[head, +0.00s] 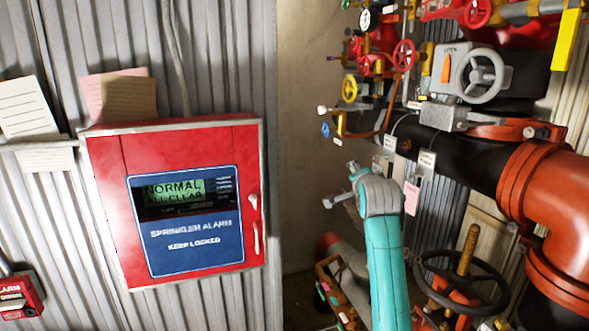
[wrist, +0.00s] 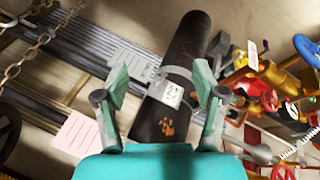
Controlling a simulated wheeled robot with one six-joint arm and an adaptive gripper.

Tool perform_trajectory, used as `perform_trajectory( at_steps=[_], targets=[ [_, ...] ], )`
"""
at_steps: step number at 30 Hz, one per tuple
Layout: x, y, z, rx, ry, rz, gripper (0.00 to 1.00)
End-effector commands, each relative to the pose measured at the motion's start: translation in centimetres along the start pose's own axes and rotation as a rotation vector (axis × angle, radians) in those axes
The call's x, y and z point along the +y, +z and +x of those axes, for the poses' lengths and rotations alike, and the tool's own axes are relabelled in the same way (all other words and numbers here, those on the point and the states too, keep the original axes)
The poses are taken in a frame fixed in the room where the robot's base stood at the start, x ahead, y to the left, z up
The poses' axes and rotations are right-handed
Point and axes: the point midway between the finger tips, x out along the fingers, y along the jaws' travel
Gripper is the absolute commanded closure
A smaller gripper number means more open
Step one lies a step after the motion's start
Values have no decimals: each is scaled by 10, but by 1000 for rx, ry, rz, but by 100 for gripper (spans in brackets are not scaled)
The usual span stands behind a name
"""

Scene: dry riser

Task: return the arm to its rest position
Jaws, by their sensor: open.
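My arm rises in teal and grey in the lower middle of the head view, in front of the pipework. My gripper (wrist: 160,88) shows in the wrist view with its two fingers spread wide apart. It is open and nothing sits between the fingertips. Behind the gap is a dark, rusty pipe (wrist: 186,45) with a small white tag (wrist: 170,93) on it. In the head view the end of the gripper (head: 338,200) points left, and its fingers are small there.
A red sprinkler alarm box (head: 185,130) reading "NORMAL ALL CLEAR" hangs on the corrugated wall at left. Valves and red handwheels (head: 404,55) crowd the upper right. A black handwheel (head: 464,280) and a large red pipe (head: 560,190) stand right of my arm. Chains (wrist: 40,40) hang in the wrist view.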

Motion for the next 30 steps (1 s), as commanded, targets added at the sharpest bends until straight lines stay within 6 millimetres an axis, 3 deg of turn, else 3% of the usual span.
perform_trajectory(
  at_steps=[1,3,14,23,30],
  targets=[
    [26,12,0,-5,7,-23,30],
    [56,26,-2,-9,7,-57,30],
    [200,93,-38,-28,5,-227,30],
    [303,138,-99,-42,1,-364,30],
    [372,167,-163,-52,-3,-472,30]
  ],
)
